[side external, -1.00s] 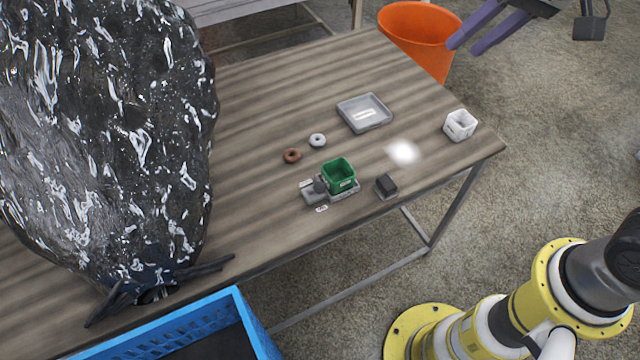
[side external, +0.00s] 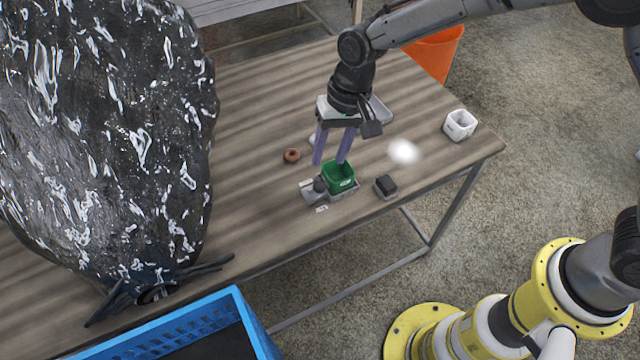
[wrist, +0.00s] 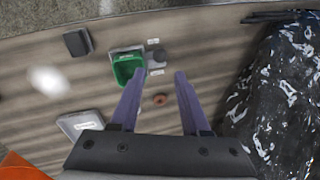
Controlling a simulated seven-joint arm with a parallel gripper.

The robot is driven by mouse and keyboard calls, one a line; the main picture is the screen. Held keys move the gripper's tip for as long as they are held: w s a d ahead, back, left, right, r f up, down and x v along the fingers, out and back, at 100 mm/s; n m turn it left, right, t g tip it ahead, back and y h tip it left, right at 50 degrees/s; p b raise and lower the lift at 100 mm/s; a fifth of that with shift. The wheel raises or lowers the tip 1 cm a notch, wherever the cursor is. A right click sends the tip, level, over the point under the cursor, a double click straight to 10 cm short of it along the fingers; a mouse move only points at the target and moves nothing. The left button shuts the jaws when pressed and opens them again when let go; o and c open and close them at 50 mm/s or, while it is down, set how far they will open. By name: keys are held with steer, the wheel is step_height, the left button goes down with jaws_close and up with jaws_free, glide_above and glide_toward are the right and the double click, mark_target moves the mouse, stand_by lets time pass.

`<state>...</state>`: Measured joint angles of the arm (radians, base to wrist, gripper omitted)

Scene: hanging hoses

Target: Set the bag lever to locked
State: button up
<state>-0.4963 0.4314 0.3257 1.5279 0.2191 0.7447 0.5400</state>
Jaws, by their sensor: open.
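A small grey fixture (side external: 312,195) with a dark round knob (side external: 320,185) sits at the table's front edge, beside a green bin (side external: 341,179). A small white label lies on either side of it, too small to read. It may be the lever; I cannot tell its setting. In the wrist view the knob (wrist: 155,57) shows beyond my fingertips, right of the green bin (wrist: 125,67). My gripper (side external: 330,162) hangs fingers down above the table, just behind the bin. It is open and empty, its purple fingers (wrist: 160,74) apart.
A large shiny black bag (side external: 110,130) fills the left, above a blue crate (side external: 180,335). A brown ring (side external: 292,155), a dark block (side external: 386,185) and a white cup (side external: 460,125) stand on the table. A grey tray (side external: 381,110) is partly hidden behind my gripper.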

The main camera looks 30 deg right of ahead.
mark_target(321, 183)
steer(key=f, duration=0.3)
steer(key=a+f, duration=0.1)
steer(key=f, duration=0.3)
steer(key=a+f, duration=0.1)
steer(key=f, duration=0.2)
steer(key=shift+w+f, duration=0.15)
steer(key=shift+w, duration=0.05)
steer(key=shift+c, duration=0.3)
jaws_close()
stand_by(0.8)
